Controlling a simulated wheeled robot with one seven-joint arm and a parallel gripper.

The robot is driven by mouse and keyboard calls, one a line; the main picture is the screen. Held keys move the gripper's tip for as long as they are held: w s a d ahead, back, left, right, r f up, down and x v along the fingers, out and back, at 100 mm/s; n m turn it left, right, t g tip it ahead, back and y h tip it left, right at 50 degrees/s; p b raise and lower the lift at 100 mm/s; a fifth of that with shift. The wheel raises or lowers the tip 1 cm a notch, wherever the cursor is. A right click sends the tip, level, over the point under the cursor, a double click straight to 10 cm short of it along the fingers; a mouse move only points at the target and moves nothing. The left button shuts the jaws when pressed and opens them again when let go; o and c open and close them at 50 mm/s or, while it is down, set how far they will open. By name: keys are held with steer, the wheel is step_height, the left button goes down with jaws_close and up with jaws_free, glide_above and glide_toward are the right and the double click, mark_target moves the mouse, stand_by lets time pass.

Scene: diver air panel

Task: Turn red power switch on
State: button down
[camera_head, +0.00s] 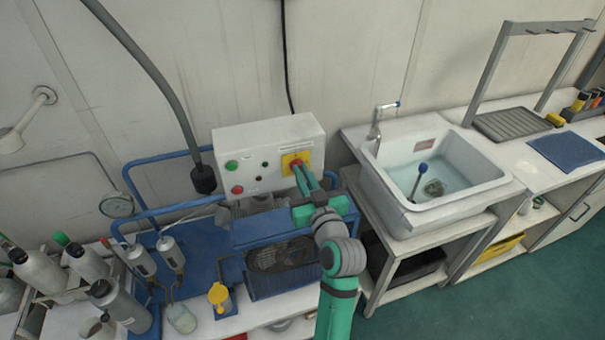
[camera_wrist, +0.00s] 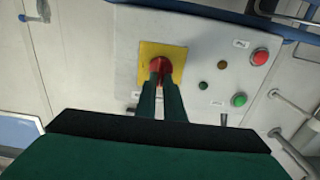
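The red power switch (camera_head: 296,163) sits on a yellow plate (camera_head: 288,159) on the front of the white control box (camera_head: 258,137). In the wrist view the red switch (camera_wrist: 159,66) shows on its yellow plate (camera_wrist: 176,53), partly hidden by the finger tips. My gripper (camera_head: 301,170) reaches up to the switch from below right. In the wrist view my gripper's (camera_wrist: 159,86) two green fingers are close together, with their tips at the red knob. The tips appear to touch the knob, but whether they grip it is hard to tell.
The box also carries a green button (camera_head: 232,165), a red button (camera_head: 237,189) and small dark knobs. A blue-framed compressor (camera_head: 270,232) stands below. Cylinders (camera_head: 85,262) stand at left, a sink (camera_head: 435,185) at right. Green floor (camera_head: 520,290) is clear at the lower right.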

steer(key=shift+m, duration=0.4)
steer(key=m, duration=1.1)
steer(key=d+f+m, duration=0.1)
steer(key=m, duration=0.5)
steer(key=shift+w+d+f, duration=0.1)
steer(key=shift+w, duration=0.2)
stand_by(0.3)
